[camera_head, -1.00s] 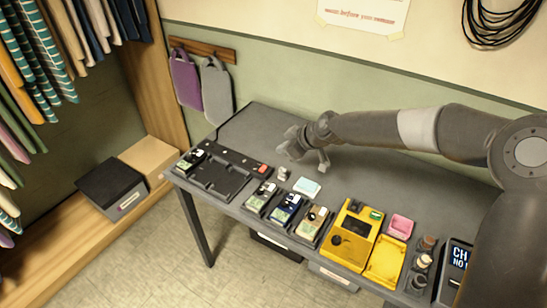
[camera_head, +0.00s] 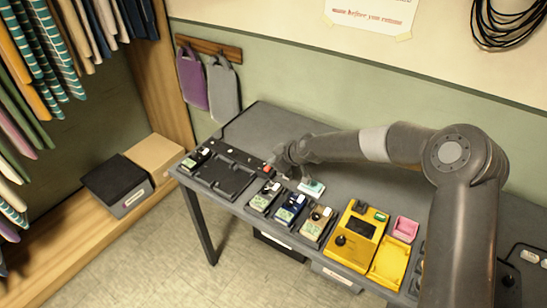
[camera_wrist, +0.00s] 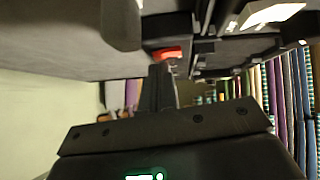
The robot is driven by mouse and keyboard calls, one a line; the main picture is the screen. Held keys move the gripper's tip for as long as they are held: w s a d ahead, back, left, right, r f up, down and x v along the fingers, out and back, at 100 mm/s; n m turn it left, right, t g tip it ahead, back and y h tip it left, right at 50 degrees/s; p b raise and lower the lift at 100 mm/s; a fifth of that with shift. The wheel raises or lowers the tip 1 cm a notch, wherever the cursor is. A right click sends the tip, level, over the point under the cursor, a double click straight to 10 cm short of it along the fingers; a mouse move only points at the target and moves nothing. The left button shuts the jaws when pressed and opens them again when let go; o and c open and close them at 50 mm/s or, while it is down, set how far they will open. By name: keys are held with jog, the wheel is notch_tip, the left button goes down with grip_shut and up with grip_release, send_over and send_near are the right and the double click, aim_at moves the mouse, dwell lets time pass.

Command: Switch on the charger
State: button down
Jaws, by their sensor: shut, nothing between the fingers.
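The black charger (camera_head: 224,180) lies at the left end of the grey table, with empty bays in its top and a device at its left end. A red switch (camera_head: 267,168) sits at its right end, and the same red switch shows in the wrist view (camera_wrist: 167,53). My gripper (camera_head: 277,166) is shut and empty, right beside the red switch. In the wrist view the closed fingers (camera_wrist: 160,80) point at the switch, and whether they touch it I cannot tell. The switch's on or off state is not clear.
Several handheld devices (camera_head: 292,208) stand along the table's front edge. A pale block (camera_head: 311,188) lies close behind them, near my gripper.

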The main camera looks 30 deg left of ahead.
dwell(0.3)
jog(key=shift+f, duration=0.25)
jog(key=shift+s, duration=0.15)
jog(key=shift+s+r, duration=0.15)
jog(key=shift+s, duration=0.45)
